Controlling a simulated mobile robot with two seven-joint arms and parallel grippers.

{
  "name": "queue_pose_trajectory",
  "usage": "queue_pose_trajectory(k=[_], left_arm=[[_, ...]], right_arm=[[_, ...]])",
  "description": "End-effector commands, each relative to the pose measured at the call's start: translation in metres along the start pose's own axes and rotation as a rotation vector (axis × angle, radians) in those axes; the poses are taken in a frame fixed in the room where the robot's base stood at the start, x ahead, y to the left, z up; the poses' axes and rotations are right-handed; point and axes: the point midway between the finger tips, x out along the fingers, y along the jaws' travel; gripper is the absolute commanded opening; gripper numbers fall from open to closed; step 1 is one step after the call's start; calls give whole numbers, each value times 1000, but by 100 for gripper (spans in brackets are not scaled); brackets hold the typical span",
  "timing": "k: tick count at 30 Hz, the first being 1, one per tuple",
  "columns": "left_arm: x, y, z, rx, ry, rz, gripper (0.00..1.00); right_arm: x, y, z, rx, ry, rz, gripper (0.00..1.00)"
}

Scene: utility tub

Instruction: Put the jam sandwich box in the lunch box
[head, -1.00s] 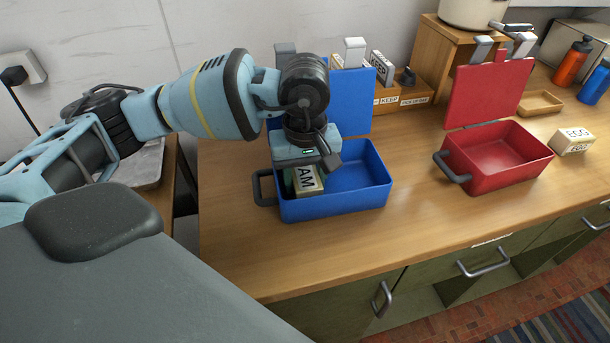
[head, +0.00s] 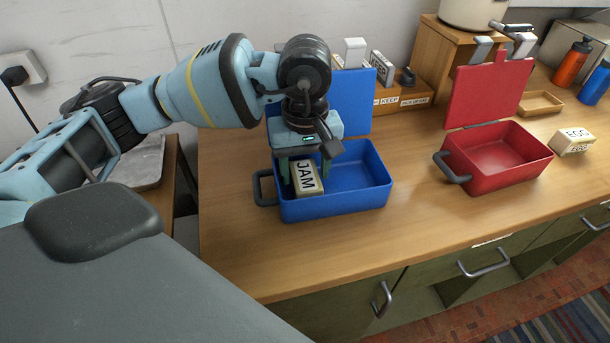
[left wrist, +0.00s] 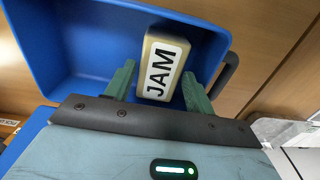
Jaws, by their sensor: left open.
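The jam sandwich box (head: 307,178) is a cream block with a white JAM label. It lies inside the open blue lunch box (head: 352,204), at its left end near the handle. My left gripper (head: 296,176) is above and behind it, pointing down into the blue box. In the left wrist view the two green fingers (left wrist: 157,92) stand apart, one to each side of the jam sandwich box (left wrist: 161,68), with gaps between. The blue lunch box (left wrist: 90,45) surrounds it there. My right gripper is not in view.
An open red lunch box (head: 500,178) stands to the right, with an EGG box (head: 573,141) beyond it. A wooden rack (head: 403,97) with a KEEP label stands behind. The counter front (head: 330,255) is clear.

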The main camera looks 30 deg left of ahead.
Motion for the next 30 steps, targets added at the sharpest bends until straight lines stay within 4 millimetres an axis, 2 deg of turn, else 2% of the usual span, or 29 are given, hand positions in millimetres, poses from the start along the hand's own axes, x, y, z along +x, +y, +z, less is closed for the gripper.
queue_pose_trajectory(k=[1,6,13,19,30], left_arm=[[-12,1,0,1,3,6,54],[-47,1,0,0,3,5,54],[-82,1,0,0,2,3,54],[-93,0,0,1,0,1,54],[-94,0,0,0,0,1,54]], right_arm=[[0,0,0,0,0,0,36],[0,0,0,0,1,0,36],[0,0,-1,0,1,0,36],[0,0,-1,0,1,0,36],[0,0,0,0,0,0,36]])
